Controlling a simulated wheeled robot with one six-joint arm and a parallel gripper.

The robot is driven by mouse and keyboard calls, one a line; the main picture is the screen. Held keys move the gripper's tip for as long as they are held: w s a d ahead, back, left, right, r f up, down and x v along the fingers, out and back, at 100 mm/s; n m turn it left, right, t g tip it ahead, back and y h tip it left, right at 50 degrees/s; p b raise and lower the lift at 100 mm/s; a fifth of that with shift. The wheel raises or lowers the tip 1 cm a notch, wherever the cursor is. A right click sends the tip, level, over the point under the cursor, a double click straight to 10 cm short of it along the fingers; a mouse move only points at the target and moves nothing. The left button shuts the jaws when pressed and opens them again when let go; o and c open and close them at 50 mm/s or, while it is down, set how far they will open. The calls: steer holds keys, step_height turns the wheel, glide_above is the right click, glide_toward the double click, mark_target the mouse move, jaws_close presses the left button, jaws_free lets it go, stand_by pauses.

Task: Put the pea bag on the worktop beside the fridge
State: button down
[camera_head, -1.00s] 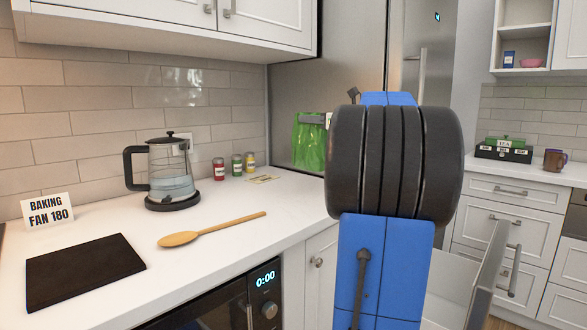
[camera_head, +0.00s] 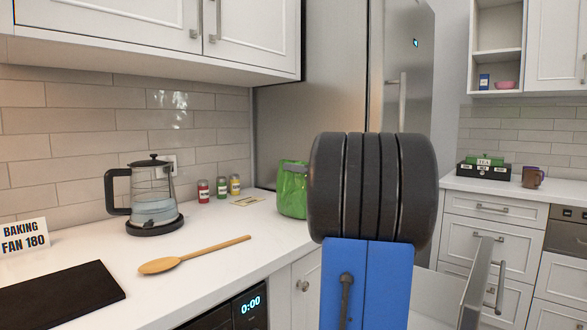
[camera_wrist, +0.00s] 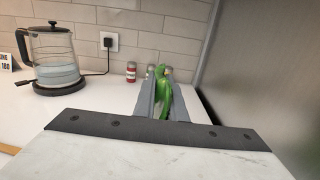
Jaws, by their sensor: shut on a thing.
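The green pea bag (camera_head: 292,190) is at the right end of the white worktop (camera_head: 225,225), close beside the steel fridge (camera_head: 320,105). In the head view its right side is hidden behind my arm. In the wrist view my gripper (camera_wrist: 161,95) is shut on the pea bag (camera_wrist: 164,76), which stands up between the two grey fingers. The bag's bottom is low, near the worktop's surface; I cannot tell whether it touches. The fingers are hidden in the head view.
A glass kettle (camera_head: 155,200), small spice jars (camera_head: 221,188), a wooden spoon (camera_head: 195,255), a dark board (camera_head: 55,297) and a baking sign (camera_head: 24,236) are on the worktop. Bare worktop lies between the spoon and the bag. An open drawer (camera_head: 476,285) is at the lower right.

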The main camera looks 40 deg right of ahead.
steer(key=c, duration=1.8)
jaws_free()
steer(key=shift+f, duration=0.1)
steer(key=s+d, duration=0.1)
steer(key=s, duration=1.1)
